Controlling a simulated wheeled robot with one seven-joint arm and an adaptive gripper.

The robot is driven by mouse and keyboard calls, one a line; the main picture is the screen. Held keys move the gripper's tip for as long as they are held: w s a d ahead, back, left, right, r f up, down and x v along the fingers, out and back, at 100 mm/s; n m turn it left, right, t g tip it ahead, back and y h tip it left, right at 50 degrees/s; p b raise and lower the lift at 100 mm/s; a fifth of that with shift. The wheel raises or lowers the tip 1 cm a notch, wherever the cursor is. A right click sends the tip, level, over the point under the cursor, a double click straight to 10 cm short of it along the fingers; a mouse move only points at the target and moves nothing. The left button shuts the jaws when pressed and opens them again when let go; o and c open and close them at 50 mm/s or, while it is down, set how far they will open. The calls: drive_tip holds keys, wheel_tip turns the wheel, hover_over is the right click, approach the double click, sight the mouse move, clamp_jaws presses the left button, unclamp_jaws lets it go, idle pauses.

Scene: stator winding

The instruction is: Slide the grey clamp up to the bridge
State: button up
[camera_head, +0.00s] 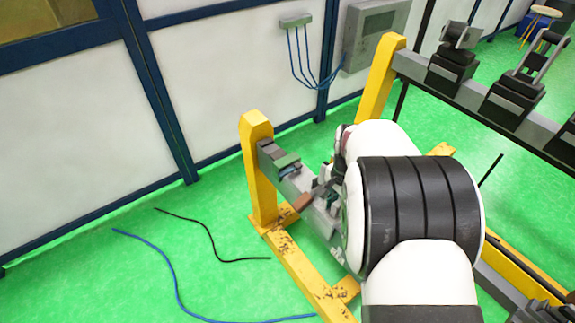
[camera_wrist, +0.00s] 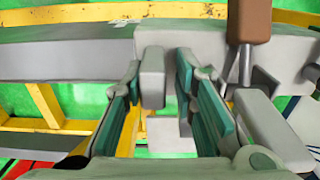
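The grey clamp (camera_wrist: 205,38) sits on a grey rail (camera_wrist: 65,60) in the wrist view, with a brown handle (camera_wrist: 249,20) on its right side. A short grey lug (camera_wrist: 152,78) sticks out from it. My gripper (camera_wrist: 158,80) is open, with a teal-padded finger on either side of the lug. The left fingertip is very near the lug; a gap shows at the right one. In the head view my gripper (camera_head: 328,192) is at the rail, partly hidden by my arm. A grey-green block (camera_head: 282,160) stands near the rail's far end; I cannot tell if it is the bridge.
A yellow post (camera_head: 258,180) carries the rail's far end. Another grey rail (camera_head: 420,72) with black fixtures runs at the upper right. A blue cable (camera_head: 172,275) and a black cable (camera_head: 208,236) lie on the green floor. White wall panels stand behind.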

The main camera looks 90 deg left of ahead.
drive_tip(key=shift+s+a, duration=0.15)
drive_tip(key=shift+d, duration=0.25)
idle(0.3)
drive_tip(key=shift+o, duration=1.4)
wheel_tip(320, 180, up, 9)
drive_tip(key=p, duration=0.3)
drive_tip(key=shift+f, duration=0.1)
drive_tip(key=shift+r, duration=0.6)
drive_tip(key=shift+w, duration=0.2)
